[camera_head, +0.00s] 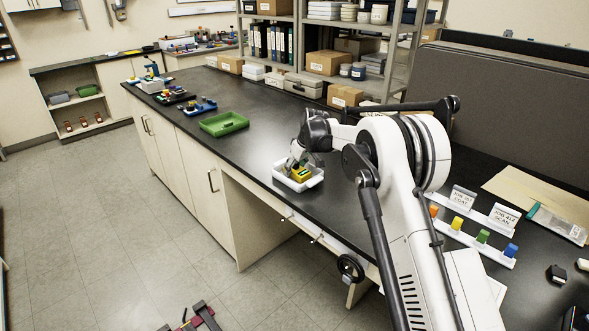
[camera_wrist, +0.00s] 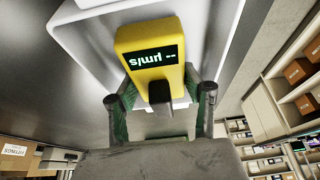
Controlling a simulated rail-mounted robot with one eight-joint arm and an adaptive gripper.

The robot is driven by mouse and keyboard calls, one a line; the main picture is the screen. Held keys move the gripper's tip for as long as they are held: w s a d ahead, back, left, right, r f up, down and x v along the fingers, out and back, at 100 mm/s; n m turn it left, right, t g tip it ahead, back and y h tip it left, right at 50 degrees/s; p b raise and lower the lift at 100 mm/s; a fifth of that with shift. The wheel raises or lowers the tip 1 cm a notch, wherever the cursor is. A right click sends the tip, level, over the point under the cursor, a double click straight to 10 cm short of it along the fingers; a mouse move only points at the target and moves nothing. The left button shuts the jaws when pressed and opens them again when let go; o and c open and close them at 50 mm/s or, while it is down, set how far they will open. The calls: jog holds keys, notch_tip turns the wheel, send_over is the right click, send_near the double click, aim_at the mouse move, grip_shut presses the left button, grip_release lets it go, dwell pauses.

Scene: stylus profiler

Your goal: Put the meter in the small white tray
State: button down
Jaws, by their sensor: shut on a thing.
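The yellow meter (camera_head: 302,174) is at the small white tray (camera_head: 318,181), within its rim as seen from the head camera. In the wrist view the meter (camera_wrist: 150,38) shows a dark display with green characters, and the white tray (camera_wrist: 75,30) lies behind it. My gripper (camera_head: 295,162) reaches down over the tray and is shut on the meter. In the wrist view its fingers (camera_wrist: 158,90) stand on both sides of the meter's lower part. I cannot tell whether the meter's underside touches the tray floor.
A green tray (camera_head: 224,124) stands farther along the dark bench (camera_head: 262,140). White racks with coloured blocks (camera_head: 482,236) and label cards stand at the right. Shelves with boxes (camera_head: 327,62) line the back. The bench between both trays is clear.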

jog(key=shift+f, duration=0.15)
jog(key=c, duration=0.9)
grip_release()
jog(key=shift+c, duration=0.2)
jog(key=shift+r, duration=0.2)
